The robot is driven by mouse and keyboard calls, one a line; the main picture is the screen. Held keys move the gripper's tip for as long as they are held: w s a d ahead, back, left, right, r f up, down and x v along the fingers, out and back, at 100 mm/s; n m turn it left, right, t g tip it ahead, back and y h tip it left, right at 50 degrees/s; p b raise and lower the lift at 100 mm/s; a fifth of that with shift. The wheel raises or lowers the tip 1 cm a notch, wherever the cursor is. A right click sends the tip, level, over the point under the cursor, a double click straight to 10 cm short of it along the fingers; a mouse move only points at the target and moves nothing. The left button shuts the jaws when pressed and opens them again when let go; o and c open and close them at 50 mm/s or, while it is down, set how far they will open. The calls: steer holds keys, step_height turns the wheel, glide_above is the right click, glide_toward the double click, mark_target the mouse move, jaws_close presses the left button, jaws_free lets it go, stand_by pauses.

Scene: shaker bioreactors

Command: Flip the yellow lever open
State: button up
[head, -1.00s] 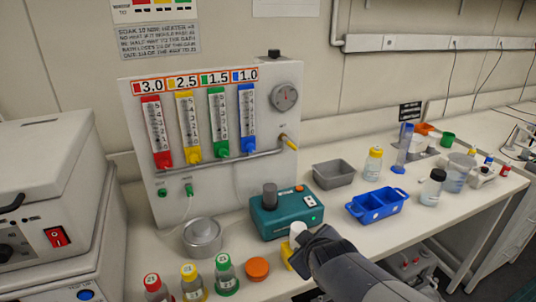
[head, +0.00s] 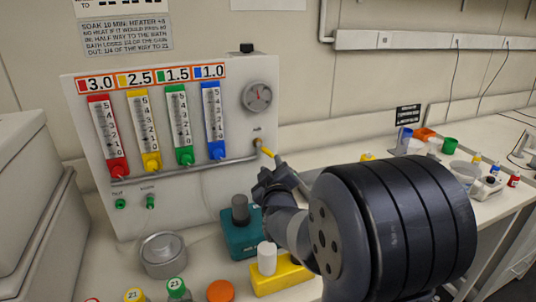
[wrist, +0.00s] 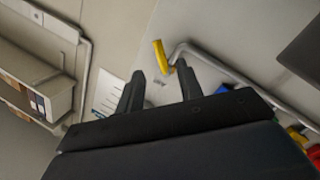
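The yellow lever (head: 267,152) sticks out from a fitting at the right end of the metal pipe on the white panel (head: 215,195). It slants down to the right. My gripper (head: 273,174) is just below and right of the lever in the head view, its fingers small and dark there. In the wrist view my gripper (wrist: 160,70) is open, with two dark fingers apart. The lever (wrist: 160,53) shows between and just beyond the fingertips, nearer the left one. I cannot tell whether a finger touches it.
A teal device (head: 239,237) and a yellow block (head: 283,279) with a white cylinder (head: 267,258) stand below my arm. A round metal pot (head: 163,256) stands left of them. Four coloured flow tubes and a gauge (head: 257,97) are on the panel.

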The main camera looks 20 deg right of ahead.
mark_target(269, 154)
steer(key=p+x, duration=0.1)
steer(key=x, duration=0.5)
steer(key=shift+w+d, duration=0.1)
steer(key=shift+w, duration=0.2)
steer(key=shift+c, duration=0.3)
jaws_close()
